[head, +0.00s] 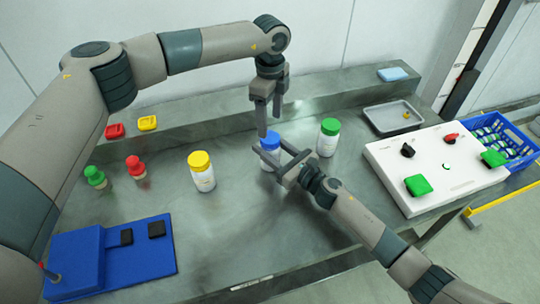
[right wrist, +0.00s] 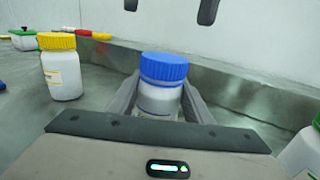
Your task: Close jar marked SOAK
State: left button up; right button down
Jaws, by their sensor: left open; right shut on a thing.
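A white jar with a blue lid (head: 270,140) stands upright on the grey bench; it also shows in the right wrist view (right wrist: 163,85). The lid sits on its top; I cannot tell how tight. My right gripper (head: 276,162) is shut on this jar's body, one finger on each side. My left gripper (head: 267,118) is open and empty, pointing down just above the blue lid. A white jar with a yellow lid (head: 202,172) stands to the left, and one with a green lid (head: 328,138) to the right. The labels are too small to read, so I cannot tell which is SOAK.
A white panel with knobs and green blocks (head: 435,170) and a grey tray (head: 395,117) lie right. A blue box (head: 110,260) is front left. The raised back ledge holds red and yellow pieces. The front middle is clear.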

aim_at(270, 137)
pick_arm(q)
jog(key=shift+f, duration=3.1)
